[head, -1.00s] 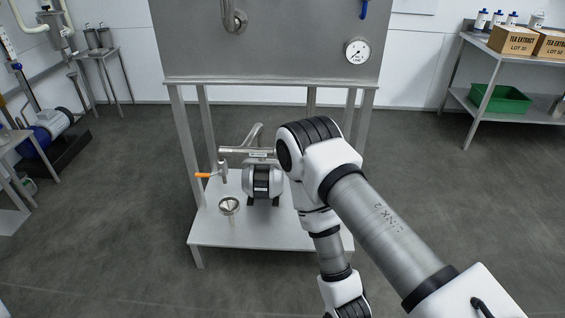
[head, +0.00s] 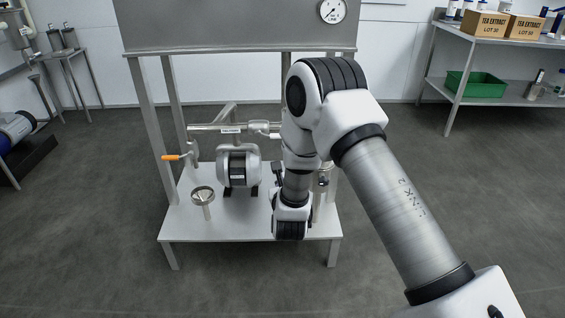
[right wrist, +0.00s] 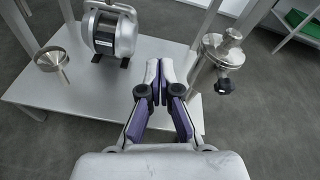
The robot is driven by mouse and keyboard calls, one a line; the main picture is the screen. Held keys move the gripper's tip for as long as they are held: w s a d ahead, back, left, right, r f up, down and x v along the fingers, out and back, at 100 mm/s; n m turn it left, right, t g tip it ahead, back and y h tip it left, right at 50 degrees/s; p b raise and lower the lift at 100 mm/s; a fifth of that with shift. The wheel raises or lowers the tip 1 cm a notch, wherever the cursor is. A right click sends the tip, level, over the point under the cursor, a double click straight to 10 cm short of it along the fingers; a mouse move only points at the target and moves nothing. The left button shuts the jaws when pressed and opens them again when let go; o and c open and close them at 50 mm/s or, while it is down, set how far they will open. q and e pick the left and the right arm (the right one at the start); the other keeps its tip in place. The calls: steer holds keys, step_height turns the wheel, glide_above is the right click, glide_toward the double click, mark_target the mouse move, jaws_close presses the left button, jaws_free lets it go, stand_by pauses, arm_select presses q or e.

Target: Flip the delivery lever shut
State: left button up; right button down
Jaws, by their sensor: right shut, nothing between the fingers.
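A lever with an orange grip (head: 172,157) sticks out to the left from the left end of the steel pipework (head: 205,129), above the lower shelf. I cannot read the small pipe label, so I cannot tell whether this is the delivery lever. The pump (head: 238,167) stands on the shelf below the pipe and also shows in the right wrist view (right wrist: 108,32). My right gripper (right wrist: 160,68) is shut and empty, in front of the pump and to its right. In the head view my arm hides the pipework's right part. My left gripper is not in view.
A steel funnel (head: 204,195) stands at the shelf's front left. A steel vessel with a black knob (right wrist: 224,84) is close to the right of my gripper. The stand's legs (head: 149,140) frame the pipework. The floor in front is clear.

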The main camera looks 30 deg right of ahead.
mark_target(273, 135)
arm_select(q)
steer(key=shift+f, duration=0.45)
arm_select(e)
steer(key=r+m, duration=0.1)
steer(key=w+d+r+m+h, duration=0.1)
steer(key=m, duration=0.1)
steer(key=shift+w+d+r+t, duration=0.1)
steer(key=shift+t, duration=0.2)
steer(key=p+x, duration=0.3)
steer(key=x, duration=0.7)
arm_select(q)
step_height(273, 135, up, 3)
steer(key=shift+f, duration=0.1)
arm_select(e)
steer(key=r, duration=0.4)
steer(key=shift+s, duration=0.35)
